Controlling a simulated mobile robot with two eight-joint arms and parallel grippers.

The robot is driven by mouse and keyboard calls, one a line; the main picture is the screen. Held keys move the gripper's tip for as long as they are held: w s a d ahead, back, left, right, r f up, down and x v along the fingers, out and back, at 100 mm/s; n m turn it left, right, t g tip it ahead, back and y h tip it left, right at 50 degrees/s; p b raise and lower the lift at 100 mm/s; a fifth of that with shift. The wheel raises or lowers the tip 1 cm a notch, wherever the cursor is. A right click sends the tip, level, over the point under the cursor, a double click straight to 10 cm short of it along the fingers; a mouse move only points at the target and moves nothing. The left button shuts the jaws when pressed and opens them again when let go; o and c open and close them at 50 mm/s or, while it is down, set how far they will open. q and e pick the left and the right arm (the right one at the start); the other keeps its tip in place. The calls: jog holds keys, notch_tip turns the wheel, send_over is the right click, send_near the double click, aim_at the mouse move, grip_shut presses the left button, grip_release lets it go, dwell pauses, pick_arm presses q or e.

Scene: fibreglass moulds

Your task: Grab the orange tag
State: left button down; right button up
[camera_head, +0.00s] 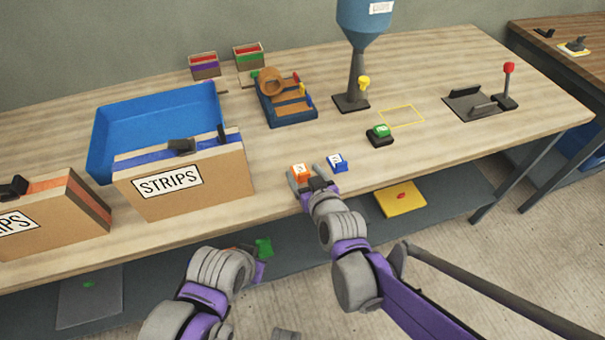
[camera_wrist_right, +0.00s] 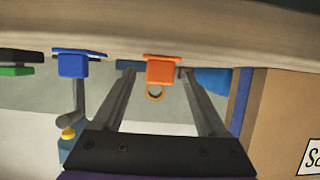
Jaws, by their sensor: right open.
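The orange tag (camera_head: 300,171) is a small block with a white top label, near the front edge of the table (camera_head: 450,150). My right gripper (camera_head: 307,177) is open, with its fingers at the tag. In the right wrist view the orange tag (camera_wrist_right: 160,71) appears between the tips of the right gripper (camera_wrist_right: 156,76), nearer the right finger. I cannot tell whether either finger touches it. My left arm is low at the front; its fingers cannot be made out.
A STRIPS box (camera_head: 200,185) and blue tray (camera_head: 120,125) stand left. A wooden fixture (camera_head: 285,100) and hopper stand (camera_head: 352,100) are behind. A yellow-outlined area is empty.

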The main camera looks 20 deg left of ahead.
jog(key=shift+w+a+f, duration=0.2)
jog(key=shift+w+a, duration=0.05)
jog(key=shift+w, duration=0.2)
grip_shut()
jog(key=shift+r, duration=0.15)
